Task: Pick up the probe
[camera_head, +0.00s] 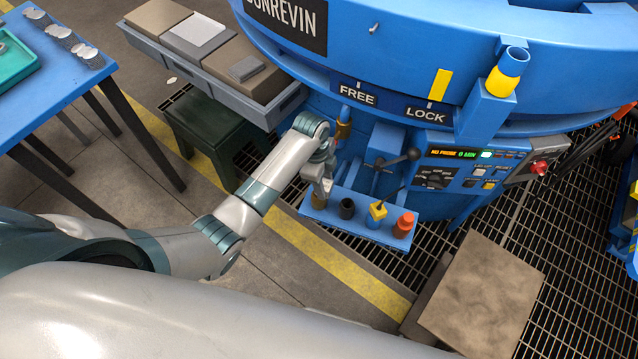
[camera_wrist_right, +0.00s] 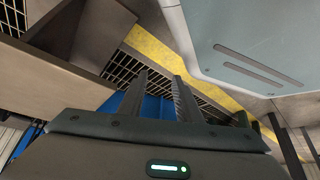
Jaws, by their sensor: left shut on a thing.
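My left gripper (camera_head: 322,187) is at the left end of the blue rack (camera_head: 372,232) on the furnace front. It is shut on a slim thing standing in the leftmost place, which looks like the probe. Only its brownish lower part (camera_head: 318,201) shows; the gripper hides the rest, and I cannot tell whether it is lifted. My right gripper (camera_wrist_right: 159,78) shows in the right wrist view, with its two fingers apart and nothing between them.
The rack also holds a black cup (camera_head: 346,208), a yellow block with a dark stick (camera_head: 377,212) and an orange-red piece (camera_head: 404,224). A panel display (camera_head: 458,153) reads "NO PROBE". A brown-topped block (camera_head: 482,296) stands at right. A blue table (camera_head: 50,90) is at left.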

